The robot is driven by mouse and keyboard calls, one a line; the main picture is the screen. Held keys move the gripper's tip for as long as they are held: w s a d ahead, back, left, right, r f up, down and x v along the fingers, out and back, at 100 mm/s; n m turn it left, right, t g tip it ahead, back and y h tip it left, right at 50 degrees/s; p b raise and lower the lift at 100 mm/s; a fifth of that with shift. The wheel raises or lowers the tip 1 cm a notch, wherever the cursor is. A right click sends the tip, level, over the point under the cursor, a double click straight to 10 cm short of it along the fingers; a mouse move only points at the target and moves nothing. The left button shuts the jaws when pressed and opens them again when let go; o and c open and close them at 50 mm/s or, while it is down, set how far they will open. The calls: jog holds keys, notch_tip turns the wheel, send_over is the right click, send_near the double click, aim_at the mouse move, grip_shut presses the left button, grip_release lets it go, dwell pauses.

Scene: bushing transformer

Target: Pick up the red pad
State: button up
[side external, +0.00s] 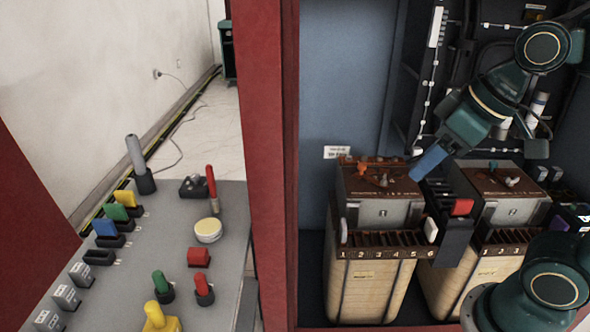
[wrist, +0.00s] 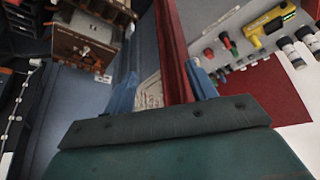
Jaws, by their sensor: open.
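A small red pad-like piece (side external: 461,206) sits on the dark holder between the two numbered boxes in the side view. A red block (side external: 199,257) also lies on the grey table at the left; I cannot tell for certain which is the red pad.
A red post (side external: 264,160) separates the table (side external: 182,225) from the cabinet. Yellow, green and blue pads (side external: 105,227) stand near an empty black holder (side external: 100,257). Box 1 (side external: 375,210) and box 2 (side external: 510,212) stand close together. A white pad (side external: 431,230) is beside slot 6.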

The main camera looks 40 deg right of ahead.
jog(key=w+a+n+y, duration=0.1)
jog(key=w+a+n, duration=0.4)
jog(key=w, duration=0.6)
jog(key=n+g+y, duration=0.2)
jog(key=n, duration=0.1)
send_over(197, 251)
jog(key=s+d, duration=0.4)
notch_tip(197, 251, down, 20)
jog(key=shift+x, duration=4.2)
jog(key=shift+a, duration=0.15)
jog(key=shift+x, duration=2.55)
jog(key=c, duration=1.1)
